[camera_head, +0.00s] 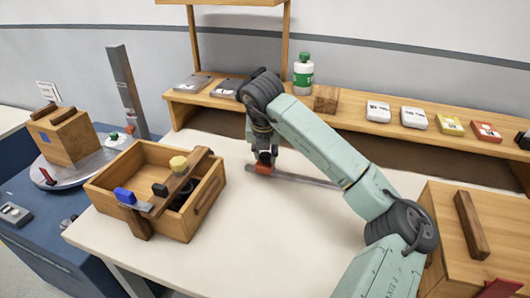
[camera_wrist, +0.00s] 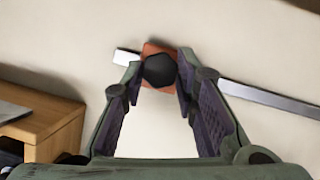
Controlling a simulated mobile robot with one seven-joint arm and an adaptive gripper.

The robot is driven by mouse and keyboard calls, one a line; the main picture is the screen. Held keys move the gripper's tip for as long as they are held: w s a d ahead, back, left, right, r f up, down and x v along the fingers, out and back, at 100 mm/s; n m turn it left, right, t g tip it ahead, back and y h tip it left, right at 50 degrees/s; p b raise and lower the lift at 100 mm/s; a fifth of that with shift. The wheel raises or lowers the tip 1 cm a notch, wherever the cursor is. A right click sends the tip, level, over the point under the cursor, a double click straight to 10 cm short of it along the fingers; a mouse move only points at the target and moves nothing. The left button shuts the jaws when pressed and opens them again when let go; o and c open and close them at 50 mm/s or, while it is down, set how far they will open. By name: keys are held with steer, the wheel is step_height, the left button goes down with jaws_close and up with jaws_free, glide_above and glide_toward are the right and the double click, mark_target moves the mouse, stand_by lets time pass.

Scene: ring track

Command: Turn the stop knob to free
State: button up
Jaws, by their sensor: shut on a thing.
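The stop knob (camera_wrist: 160,71) is a black, many-sided cap on an orange block (camera_wrist: 150,48), seen between my fingertips in the wrist view. The orange block also shows in the head view (camera_head: 264,170), on a grey rail (camera_head: 310,180) lying on the white table. My gripper (camera_head: 264,158) points down over the block and is shut on the knob, one finger on each side. In the head view my fingers hide the knob. I cannot read any mark for its setting.
A wooden shelf (camera_head: 350,120) with a bottle (camera_head: 303,74) and small packs runs behind. A wooden chest (camera_head: 470,245) is at right. The table around the rail is clear.

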jaws_close()
